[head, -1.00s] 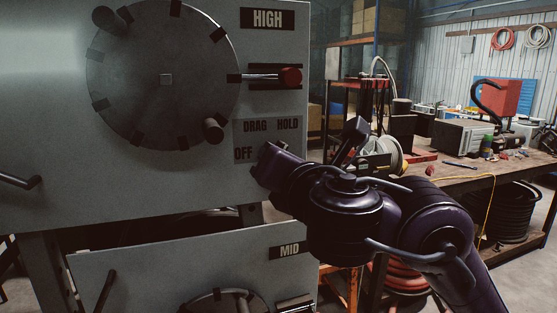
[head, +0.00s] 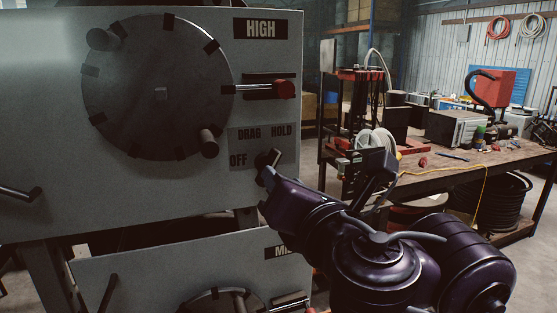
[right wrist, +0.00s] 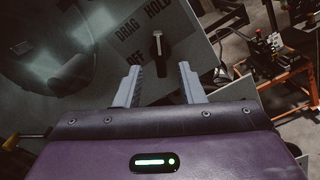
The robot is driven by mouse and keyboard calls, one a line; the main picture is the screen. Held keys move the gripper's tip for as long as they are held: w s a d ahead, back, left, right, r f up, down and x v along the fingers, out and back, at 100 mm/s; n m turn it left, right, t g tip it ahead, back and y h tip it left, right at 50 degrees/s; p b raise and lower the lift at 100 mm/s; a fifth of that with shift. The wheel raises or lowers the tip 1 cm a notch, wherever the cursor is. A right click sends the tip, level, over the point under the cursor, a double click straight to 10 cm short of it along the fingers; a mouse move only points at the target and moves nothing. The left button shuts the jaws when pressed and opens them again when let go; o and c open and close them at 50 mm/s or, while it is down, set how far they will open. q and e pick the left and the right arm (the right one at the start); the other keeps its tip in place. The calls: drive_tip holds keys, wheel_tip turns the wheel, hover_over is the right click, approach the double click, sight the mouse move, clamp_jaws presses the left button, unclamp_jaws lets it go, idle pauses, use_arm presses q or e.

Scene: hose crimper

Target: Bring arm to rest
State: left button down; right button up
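The black selector knob (head: 268,160) sits on the grey upper panel under the DRAG and HOLD labels, right of OFF. It also shows in the right wrist view (right wrist: 157,58), beyond and between my fingertips. I cannot tell surely which label it points at. My right gripper (right wrist: 160,75) has its two grey fingers spread, with nothing between them. In the head view my right arm comes in from the lower right, and its gripper is just below the knob, with its fingers mostly hidden. My left gripper is not in view.
The grey panel (head: 60,150) carries a large dark disc (head: 155,90) with pegs and a red-tipped lever (head: 284,90). A second panel (head: 150,265) labelled MID stands below. A cluttered workbench (head: 470,170) is at the right. Grey floor shows at the far right.

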drive_tip(key=shift+s+d+p, duration=0.25)
drive_tip(key=shift+s+p, duration=0.05)
drive_tip(key=shift+s, duration=0.35)
